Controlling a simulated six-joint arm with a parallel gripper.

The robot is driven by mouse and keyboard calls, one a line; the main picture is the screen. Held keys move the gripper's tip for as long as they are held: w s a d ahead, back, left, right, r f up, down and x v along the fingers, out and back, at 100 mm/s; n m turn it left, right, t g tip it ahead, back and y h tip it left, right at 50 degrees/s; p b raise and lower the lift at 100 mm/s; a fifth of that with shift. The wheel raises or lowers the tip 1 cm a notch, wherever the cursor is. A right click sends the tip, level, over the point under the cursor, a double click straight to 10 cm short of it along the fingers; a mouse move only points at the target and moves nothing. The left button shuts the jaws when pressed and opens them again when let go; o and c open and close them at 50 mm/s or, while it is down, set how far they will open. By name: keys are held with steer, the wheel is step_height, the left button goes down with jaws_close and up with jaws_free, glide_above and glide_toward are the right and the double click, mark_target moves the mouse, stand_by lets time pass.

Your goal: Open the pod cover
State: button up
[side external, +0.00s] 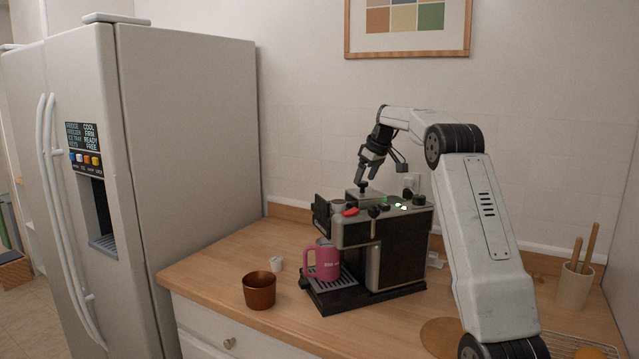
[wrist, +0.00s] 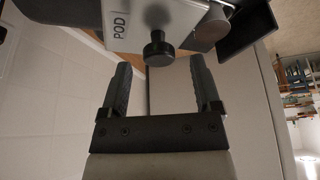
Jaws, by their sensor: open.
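The coffee machine (side external: 385,250) stands on the counter, black and silver with lit green buttons on top. Its pod cover (wrist: 130,22) is a silver flap marked "POD" in the wrist view, with a black knob (wrist: 158,50) at its edge. The knob also shows on top of the machine in the side view (side external: 363,187). The cover looks closed. My gripper (side external: 367,182) is above the knob, pointing down. In the wrist view its two fingers (wrist: 158,72) are apart, with the knob just beyond the tips, roughly between them. Nothing is held.
A pink mug (side external: 326,262) sits on the machine's drip tray. A brown cup (side external: 259,290) and a small white pod (side external: 276,264) stand on the counter to the left. A utensil holder (side external: 574,286) is at the right. A fridge (side external: 190,150) stands left of the counter.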

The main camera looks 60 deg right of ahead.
mark_target(372, 195)
steer(key=v, duration=0.6)
steer(key=shift+r, duration=0.3)
steer(key=shift+s, duration=0.1)
steer(key=shift+g, duration=0.6)
steer(key=w+a+f, duration=0.1)
steer(key=a+f, duration=0.1)
steer(key=a, duration=0.1)
steer(key=w+a+f, duration=0.2)
steer(key=a, duration=0.2)
steer(key=w+a+f, duration=0.2)
steer(key=a, duration=0.1)
steer(key=shift+w+a+f, duration=0.1)
steer(key=shift+w+a, duration=0.05)
steer(key=shift+a, duration=0.1)
steer(key=a+f+n, duration=0.1)
steer(key=a+f, duration=0.3)
steer(key=a, duration=0.4)
steer(key=a+f, duration=0.5)
steer(key=a, duration=0.2)
steer(key=s+a+f+n, duration=0.1)
steer(key=s+a+f, duration=0.5)
steer(key=a, duration=0.4)
steer(key=s+a+f+y, duration=0.1)
steer(key=s+a+f, duration=0.6)
steer(key=a, duration=0.3)
steer(key=shift+f+n+g, duration=0.2)
steer(key=shift+n+g, duration=0.1)
steer(key=shift+n, duration=0.1)
